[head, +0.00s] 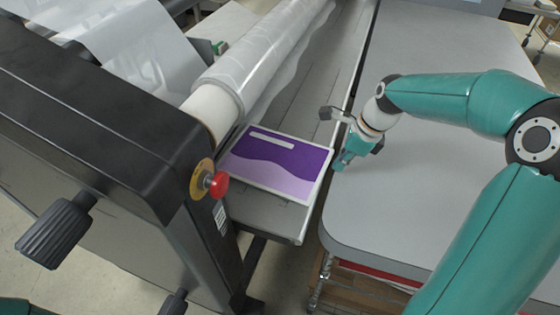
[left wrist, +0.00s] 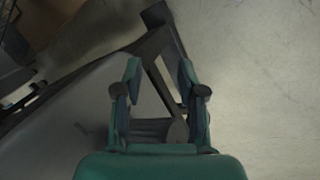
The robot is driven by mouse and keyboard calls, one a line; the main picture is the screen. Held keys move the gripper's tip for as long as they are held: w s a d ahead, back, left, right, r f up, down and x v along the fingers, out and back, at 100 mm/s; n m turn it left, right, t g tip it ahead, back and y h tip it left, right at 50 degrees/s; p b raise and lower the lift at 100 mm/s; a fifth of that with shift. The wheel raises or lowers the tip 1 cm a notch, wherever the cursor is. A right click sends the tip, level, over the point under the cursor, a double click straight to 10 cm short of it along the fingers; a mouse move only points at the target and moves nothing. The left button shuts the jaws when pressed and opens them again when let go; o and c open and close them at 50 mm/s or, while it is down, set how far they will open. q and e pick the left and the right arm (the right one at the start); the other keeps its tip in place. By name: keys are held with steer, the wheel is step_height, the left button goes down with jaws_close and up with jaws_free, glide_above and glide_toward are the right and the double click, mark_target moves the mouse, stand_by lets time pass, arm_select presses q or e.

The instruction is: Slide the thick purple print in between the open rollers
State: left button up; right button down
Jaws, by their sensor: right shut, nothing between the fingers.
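The purple print (head: 278,165), with a pale wave and a white strip, lies flat on the grey feed tray (head: 258,214) of the laminator. Its left edge is beside the film-wrapped roller (head: 213,108); I cannot tell whether any of it is between the rollers, as the gap is hidden. My right gripper (head: 341,164) is shut and empty just beyond the print's right edge, at the tray's side. My left gripper (left wrist: 160,78) shows in the left wrist view, open and empty, with floor and dark machine parts behind it.
The laminator's black end housing (head: 120,110) stands at the left, with a red stop button (head: 218,185) and a black knob (head: 55,232). A grey table (head: 440,160) fills the right, with a narrow gap between it and the tray. The tabletop is mostly clear.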

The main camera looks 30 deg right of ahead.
stand_by(0.4)
steer(key=shift+w+a+p, duration=0.35)
steer(key=shift+w+a, duration=0.4)
steer(key=shift+w, duration=0.1)
steer(key=shift+f+b, duration=1.05)
steer(key=shift+f, duration=0.6)
stand_by(0.9)
steer(key=shift+s+d, duration=0.15)
steer(key=shift+s, duration=0.05)
steer(key=shift+d, duration=0.1)
steer(key=shift+w+d+p, duration=0.85)
steer(key=shift+w+d, duration=0.15)
steer(key=shift+d, duration=0.05)
